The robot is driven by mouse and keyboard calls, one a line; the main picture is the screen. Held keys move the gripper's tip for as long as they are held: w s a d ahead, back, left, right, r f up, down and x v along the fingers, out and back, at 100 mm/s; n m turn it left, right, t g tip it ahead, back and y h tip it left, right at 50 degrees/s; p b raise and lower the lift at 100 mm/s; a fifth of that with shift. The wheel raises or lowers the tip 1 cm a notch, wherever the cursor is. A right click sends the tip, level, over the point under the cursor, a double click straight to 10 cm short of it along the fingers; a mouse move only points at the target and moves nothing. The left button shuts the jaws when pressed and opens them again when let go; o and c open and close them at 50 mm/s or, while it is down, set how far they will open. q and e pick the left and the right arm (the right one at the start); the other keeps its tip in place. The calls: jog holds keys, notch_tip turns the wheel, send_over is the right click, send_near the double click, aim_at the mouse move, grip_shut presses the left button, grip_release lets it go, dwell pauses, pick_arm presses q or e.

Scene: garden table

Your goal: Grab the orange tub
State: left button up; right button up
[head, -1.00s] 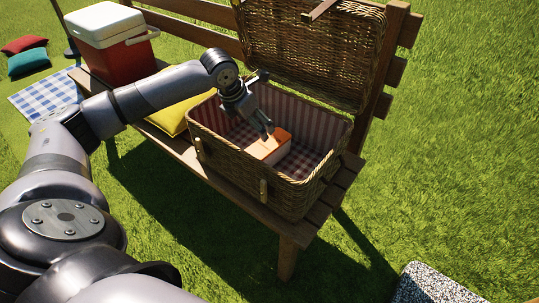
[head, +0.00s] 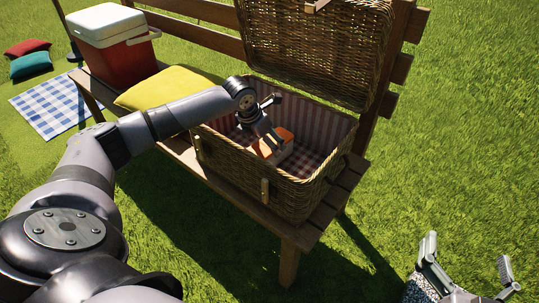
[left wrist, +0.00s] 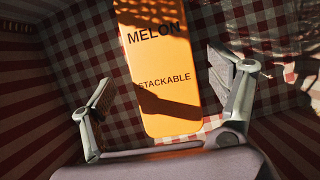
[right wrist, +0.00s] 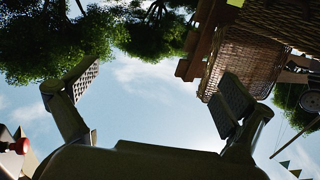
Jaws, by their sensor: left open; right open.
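The orange tub (head: 284,135) lies inside the open wicker basket (head: 233,172) on the bench. In the left wrist view the tub's orange top (left wrist: 158,62) reads "MELON" and "STACKABLE". My left gripper (head: 272,150) reaches down into the basket over the tub and hides part of it. In the left wrist view the open fingers (left wrist: 167,93) stand apart on either side of the tub's near end, with gaps to it. My right gripper (head: 468,262) is open and empty at the lower right, away from the basket; its wrist view (right wrist: 155,90) shows mostly sky.
The basket's lid (head: 320,45) stands open at the back. On the bench (head: 180,152), left of the basket, are a yellow cushion (head: 165,86) and a red cooler (head: 122,62). A speckled block (head: 418,290) is near my right gripper.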

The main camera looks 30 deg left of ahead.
pick_arm(q)
jog(key=shift+b+x, duration=0.35)
jog(key=shift+x, duration=0.7)
jog(key=b+x, duration=0.2)
jog(key=x, duration=0.2)
jog(key=shift+w+d+f, duration=0.1)
jog(key=shift+w+d, duration=0.1)
jog(key=shift+w, duration=0.05)
jog(key=shift+f, duration=0.1)
pick_arm(e)
jog(key=s+r+t+y, duration=0.1)
jog(key=s+r+t, duration=0.1)
jog(key=r+t, duration=0.2)
jog(key=s+r+t+y, duration=0.2)
jog(key=s+r+t, duration=0.1)
jog(key=r, duration=0.5)
jog(key=shift+s+a+r+t, duration=0.2)
jog(key=shift+r+t, duration=0.15)
jog(key=shift+t, duration=0.35)
pick_arm(q)
jog(key=shift+c, duration=0.6)
jog(key=c, duration=1.6)
